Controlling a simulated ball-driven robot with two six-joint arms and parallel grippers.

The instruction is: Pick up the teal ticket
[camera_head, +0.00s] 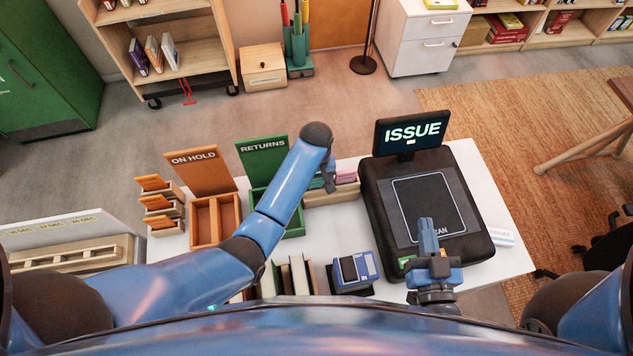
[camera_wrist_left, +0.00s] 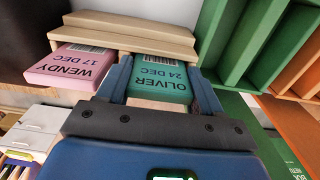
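The teal ticket (camera_wrist_left: 160,78), marked OLIVER 24 DEC, sits in a wooden holder (camera_wrist_left: 125,35) beside a pink ticket (camera_wrist_left: 72,66), marked WENDY 17 DEC. My left gripper (camera_wrist_left: 161,75) is open, with one finger along each side of the teal ticket. Whether the fingers touch its edges I cannot tell. In the head view, my left forearm and wrist hide most of the teal ticket and the left fingertips. My right gripper (camera_head: 427,232) is over the front of the scanner (camera_head: 470,185); its fingers look closed together and empty.
The green RETURNS tray (camera_head: 291,222) and orange ON HOLD tray (camera_head: 207,240) stand left of the ticket holder. A blue stamp device (camera_head: 365,266) and upright books (camera_head: 292,276) are at the near edge.

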